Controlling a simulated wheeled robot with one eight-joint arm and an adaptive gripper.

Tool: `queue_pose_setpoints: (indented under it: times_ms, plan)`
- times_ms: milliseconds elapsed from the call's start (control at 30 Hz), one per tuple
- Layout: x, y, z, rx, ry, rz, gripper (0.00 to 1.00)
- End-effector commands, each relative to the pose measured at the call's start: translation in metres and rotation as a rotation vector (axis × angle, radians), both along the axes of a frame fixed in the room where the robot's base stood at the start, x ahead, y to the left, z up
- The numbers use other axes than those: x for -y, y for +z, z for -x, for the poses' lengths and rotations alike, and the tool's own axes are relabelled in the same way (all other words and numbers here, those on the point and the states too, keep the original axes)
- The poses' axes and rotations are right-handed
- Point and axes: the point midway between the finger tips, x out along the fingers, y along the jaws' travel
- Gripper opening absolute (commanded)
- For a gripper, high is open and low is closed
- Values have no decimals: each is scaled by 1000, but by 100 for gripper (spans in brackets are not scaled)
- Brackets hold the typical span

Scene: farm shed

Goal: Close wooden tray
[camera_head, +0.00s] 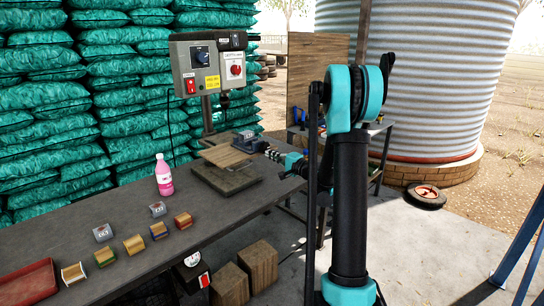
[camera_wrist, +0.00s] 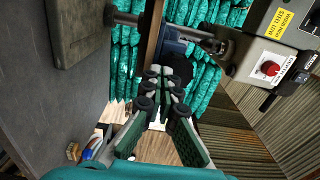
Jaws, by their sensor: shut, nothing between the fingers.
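What looks like the wooden tray is a flat wooden board (camera_head: 225,156) on the bench machine, raised above its dark base block (camera_head: 240,183). In the wrist view the board shows edge-on as a brown strip (camera_wrist: 154,35), with the base block (camera_wrist: 75,30) at upper left. My gripper (camera_head: 271,152) is right of the board, close to its right end and a dark vise-like part (camera_head: 250,141). In the wrist view my gripper (camera_wrist: 164,74) is shut and empty, its tips pointing towards the board and vise. I cannot tell whether the tips touch anything.
The control box (camera_head: 211,63) stands above the board on a post. A pink bottle (camera_head: 163,176), several spools and small boxes, and a red tray (camera_head: 28,287) are on the grey bench (camera_head: 190,245). Stacked green sacks (camera_head: 125,60) stand behind. Wooden blocks (camera_head: 259,266) are below the bench.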

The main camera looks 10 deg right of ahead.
Motion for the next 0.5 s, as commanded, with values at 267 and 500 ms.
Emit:
queue_pose_setpoints:
  times_ms: [267, 500]
  plan:
    - [-17, 0, -22, 0, 3, 0, 0]
    - [-48, 0, -63, 0, 4, 0, 0]
